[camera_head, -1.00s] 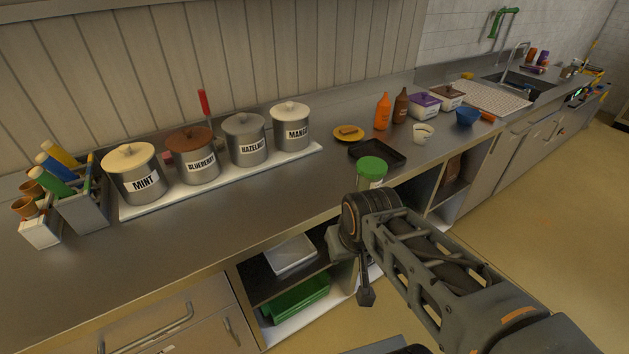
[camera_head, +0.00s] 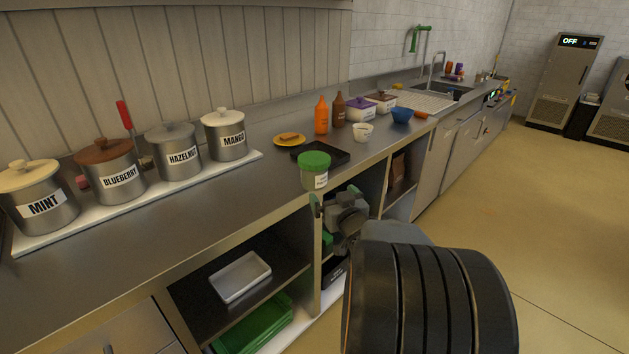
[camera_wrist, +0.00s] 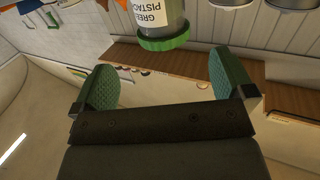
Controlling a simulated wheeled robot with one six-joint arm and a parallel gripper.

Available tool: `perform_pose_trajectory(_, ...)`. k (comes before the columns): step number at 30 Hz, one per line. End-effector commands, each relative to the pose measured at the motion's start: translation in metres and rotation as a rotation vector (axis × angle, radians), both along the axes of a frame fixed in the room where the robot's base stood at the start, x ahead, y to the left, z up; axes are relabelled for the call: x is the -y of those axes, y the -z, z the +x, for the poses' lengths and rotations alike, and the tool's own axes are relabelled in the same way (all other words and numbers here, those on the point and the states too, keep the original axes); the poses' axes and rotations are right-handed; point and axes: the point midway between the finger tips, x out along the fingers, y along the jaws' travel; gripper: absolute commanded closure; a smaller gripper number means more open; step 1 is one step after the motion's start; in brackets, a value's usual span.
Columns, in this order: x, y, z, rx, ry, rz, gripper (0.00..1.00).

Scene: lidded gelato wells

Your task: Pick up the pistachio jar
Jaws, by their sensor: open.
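The pistachio jar (camera_head: 314,175) is a clear jar with a green lid and a white label, standing upright near the counter's front edge. In the wrist view the jar (camera_wrist: 152,18) appears upside down at the top, its label partly readable as "PISTAC". My gripper (camera_head: 337,201) is open and empty, just in front of the jar and lower than its lid. In the wrist view its two green pads (camera_wrist: 164,82) are spread wide, with the jar beyond them and not between them. The jar's lower part is cut off in the wrist view.
A black tray (camera_head: 335,158) lies right behind the jar. Lidded wells stand on the left, including the mango one (camera_head: 226,140). An orange bottle (camera_head: 321,117) and a white cup (camera_head: 362,134) stand farther back. Open shelves (camera_head: 285,252) lie below the counter edge.

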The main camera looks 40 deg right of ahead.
Motion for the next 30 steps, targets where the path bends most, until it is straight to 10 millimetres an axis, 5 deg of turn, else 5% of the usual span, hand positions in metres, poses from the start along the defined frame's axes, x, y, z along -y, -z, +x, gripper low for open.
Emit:
perform_pose_trajectory(12, 0.017, 0.001, 0.061, 0.03, -0.019, 0.001, 0.0)
perform_pose_trajectory(30, 0.031, -0.002, 0.117, 0.03, -0.018, -0.001, 0.0)
